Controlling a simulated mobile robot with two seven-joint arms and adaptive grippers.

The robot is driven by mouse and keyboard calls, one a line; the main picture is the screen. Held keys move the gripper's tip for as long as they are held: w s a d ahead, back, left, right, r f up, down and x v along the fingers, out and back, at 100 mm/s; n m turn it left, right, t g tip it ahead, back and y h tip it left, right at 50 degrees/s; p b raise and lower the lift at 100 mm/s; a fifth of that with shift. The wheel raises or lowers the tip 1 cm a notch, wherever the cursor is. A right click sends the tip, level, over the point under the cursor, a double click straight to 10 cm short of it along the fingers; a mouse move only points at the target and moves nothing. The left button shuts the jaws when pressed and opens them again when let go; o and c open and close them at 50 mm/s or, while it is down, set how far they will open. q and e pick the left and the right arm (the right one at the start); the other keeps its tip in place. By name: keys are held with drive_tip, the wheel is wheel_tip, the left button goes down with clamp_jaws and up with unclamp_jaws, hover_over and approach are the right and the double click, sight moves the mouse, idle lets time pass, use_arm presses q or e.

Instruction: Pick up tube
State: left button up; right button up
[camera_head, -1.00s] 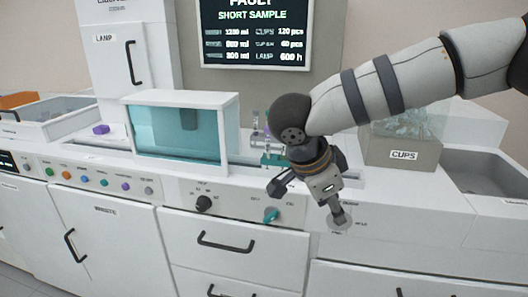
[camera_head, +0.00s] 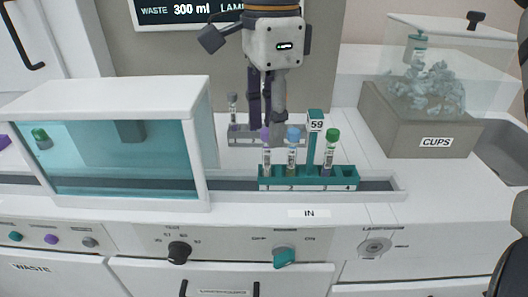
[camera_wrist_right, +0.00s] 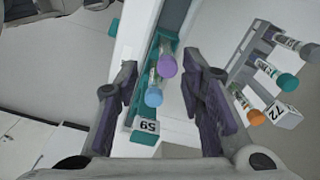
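A teal rack (camera_head: 306,183) tagged 59 stands in the track and holds tubes upright: a purple-capped tube (camera_head: 266,152), a blue-capped tube (camera_head: 292,150) and a green-capped tube (camera_head: 331,152). My right gripper (camera_head: 264,118) points down just above and behind the purple and blue caps. In the right wrist view my gripper (camera_wrist_right: 160,65) is open, with the purple cap (camera_wrist_right: 167,66) and blue cap (camera_wrist_right: 153,97) showing between its fingers. Neither finger visibly touches a tube. The green-capped tube cannot be made out there. My left gripper is not in view.
A grey rack (camera_wrist_right: 245,68) tagged 72, with several tubes, stands behind the teal one. A white-framed box with teal glass (camera_head: 125,160) covers the track at the left. A CUPS bin (camera_head: 405,132) stands at the right. The counter before the rack is clear.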

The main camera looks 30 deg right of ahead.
drive_tip(key=f, duration=0.6)
drive_tip(key=shift+w+f, duration=0.1)
drive_tip(key=shift+w, duration=0.25)
clamp_jaws()
drive_tip(key=r, duration=0.4)
drive_tip(key=shift+s+a+r, duration=0.1)
drive_tip(key=shift+s+a, duration=0.1)
drive_tip(key=shift+s, duration=0.05)
drive_tip(key=s+a+r, duration=0.8)
drive_tip(key=s, duration=0.2)
drive_tip(key=shift+s+r, duration=0.25)
drive_tip(key=shift+r, duration=0.15)
drive_tip(key=shift+w+a, duration=0.1)
drive_tip(key=shift+w, duration=0.05)
